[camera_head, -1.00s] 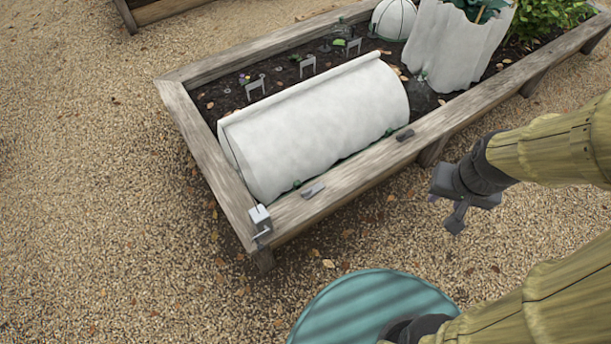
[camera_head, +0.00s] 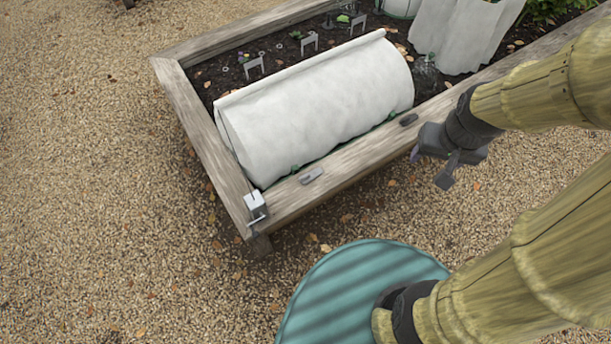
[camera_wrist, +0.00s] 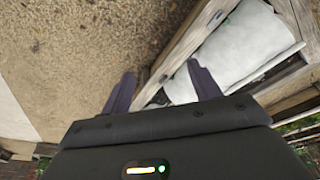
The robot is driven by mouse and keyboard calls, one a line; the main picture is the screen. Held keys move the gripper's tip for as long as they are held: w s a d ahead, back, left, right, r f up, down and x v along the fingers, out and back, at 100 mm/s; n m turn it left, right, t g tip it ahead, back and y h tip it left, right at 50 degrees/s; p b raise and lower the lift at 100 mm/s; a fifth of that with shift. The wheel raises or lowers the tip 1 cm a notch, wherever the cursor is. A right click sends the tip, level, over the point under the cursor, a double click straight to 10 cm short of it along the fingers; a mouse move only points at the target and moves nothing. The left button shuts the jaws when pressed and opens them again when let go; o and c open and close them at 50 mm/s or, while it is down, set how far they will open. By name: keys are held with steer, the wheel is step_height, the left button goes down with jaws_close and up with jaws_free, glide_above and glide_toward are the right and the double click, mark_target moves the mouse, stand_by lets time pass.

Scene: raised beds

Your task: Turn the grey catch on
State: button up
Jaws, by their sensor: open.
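On the front rail of the raised bed lie two small flat catches: a grey one (camera_head: 311,175) near the left corner and a darker grey one (camera_head: 408,119) further right. A pale metal box with a small lever (camera_head: 256,205) sits at the bed's near-left corner. I cannot tell for sure which is the task's catch. My gripper (camera_head: 432,166) is open and empty, off the front rail, closest to the darker catch.
A white fleece tunnel (camera_head: 315,105) covers the bed's near soil, close behind the front rail (camera_head: 350,158). Small label stakes (camera_head: 309,40) and a wrapped plant (camera_head: 465,35) stand behind. Open gravel (camera_head: 90,180) lies left and in front.

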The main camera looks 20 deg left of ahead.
steer(key=w+a+f+n+g+b, duration=0.1)
steer(key=w+a+f+n+b, duration=0.1)
steer(key=w+a+f+b, duration=0.3)
steer(key=w+a+f+n+b, duration=0.1)
steer(key=w+a+f+b, duration=0.25)
steer(key=f, duration=0.35)
steer(key=n+g+b, duration=0.1)
steer(key=n+b, duration=0.5)
steer(key=b, duration=1.5)
glide_above(305, 176)
step_height(305, 176, down, 30)
steer(key=shift+w+r, duration=0.1)
steer(key=shift+r, duration=0.15)
step_height(305, 176, down, 17)
steer(key=b, duration=0.4)
steer(key=shift+f+b, duration=0.2)
steer(key=shift+b, duration=0.2)
jaws_close()
